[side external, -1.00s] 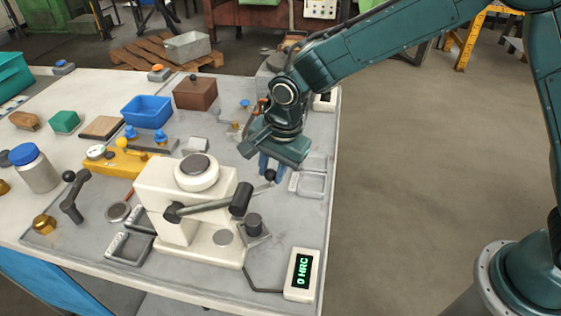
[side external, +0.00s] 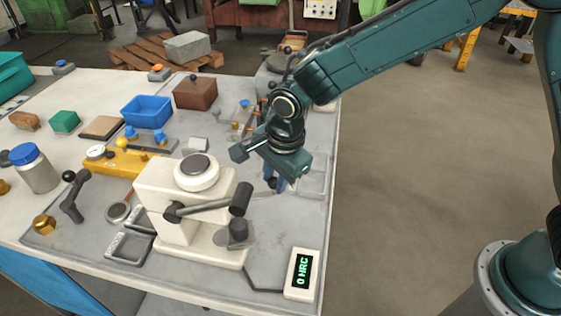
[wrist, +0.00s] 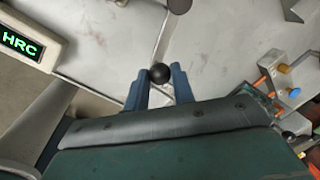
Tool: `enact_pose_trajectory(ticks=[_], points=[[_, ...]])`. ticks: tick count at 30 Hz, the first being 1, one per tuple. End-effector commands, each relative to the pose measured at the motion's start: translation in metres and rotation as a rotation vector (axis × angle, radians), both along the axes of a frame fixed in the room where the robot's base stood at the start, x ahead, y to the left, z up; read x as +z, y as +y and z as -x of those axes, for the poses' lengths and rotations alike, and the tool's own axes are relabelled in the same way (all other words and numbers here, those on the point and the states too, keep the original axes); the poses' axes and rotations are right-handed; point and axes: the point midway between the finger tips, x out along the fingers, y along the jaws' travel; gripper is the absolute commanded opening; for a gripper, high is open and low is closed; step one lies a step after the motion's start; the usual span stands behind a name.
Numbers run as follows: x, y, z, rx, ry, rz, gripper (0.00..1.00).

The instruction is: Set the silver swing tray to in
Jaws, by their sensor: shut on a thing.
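The silver swing tray (side external: 240,244) shows in the side view as a small plate at the right side of the cream hardness tester (side external: 160,182). A dark cylinder (side external: 238,230) stands on it, and the tester's handle partly covers this area. My gripper (side external: 273,183) is low over the bench, behind and to the right of the tray. In the wrist view its blue fingers (wrist: 160,82) are shut on a black ball knob (wrist: 160,73). A thin rod runs up the picture from the knob. The side view hides the knob behind my gripper.
The tester's dark lever (side external: 240,200) juts out close to the tray. A readout (side external: 301,272) showing 0 HRC lies at the front right. A yellow fixture (side external: 120,162) stands left of the tester.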

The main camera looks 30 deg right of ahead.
Motion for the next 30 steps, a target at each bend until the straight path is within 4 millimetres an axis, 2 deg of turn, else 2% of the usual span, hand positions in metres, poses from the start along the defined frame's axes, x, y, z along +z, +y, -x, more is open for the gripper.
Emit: enact_pose_trajectory(ticks=[8,9,12,23,30], points=[[0.001,0.000,-0.001,-0.002,-0.003,-0.001,0.00],[0.001,0.000,-0.001,-0.002,-0.003,-0.001,0.29],[0.001,0.000,-0.001,-0.001,-0.003,-0.001,0.46],[0.002,0.000,0.000,0.001,-0.001,0.000,0.46],[0.016,0.000,0.002,0.001,-0.003,-0.001,0.46]])
